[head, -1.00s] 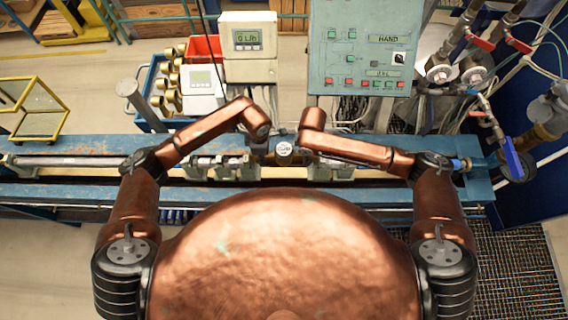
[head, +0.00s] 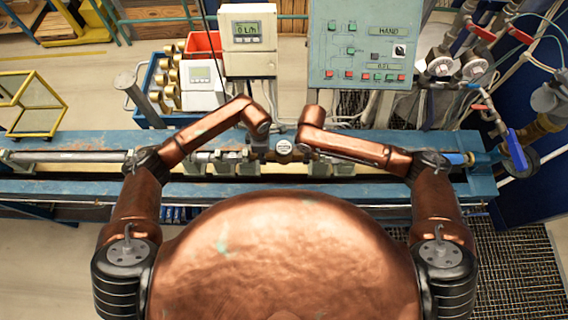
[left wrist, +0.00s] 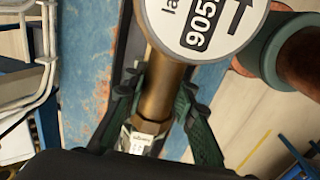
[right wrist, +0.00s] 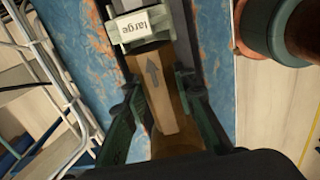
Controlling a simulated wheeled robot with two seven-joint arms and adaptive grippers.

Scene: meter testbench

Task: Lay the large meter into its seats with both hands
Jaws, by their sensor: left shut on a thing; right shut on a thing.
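The large meter (head: 284,147) has a round white dial and a brass pipe body. My left gripper (left wrist: 158,108) is shut on the brass pipe left of the dial. My right gripper (right wrist: 165,105) is shut on the other pipe end, which bears an arrow.
The blue bench (head: 90,145) carries a steel pipe (head: 70,157) at left and a blue fitting (head: 458,159) at right. Behind it stand a control panel (head: 365,45), a display box (head: 247,40) and a crate with brass fittings (head: 168,85). Valves with handles (head: 515,150) stand at right.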

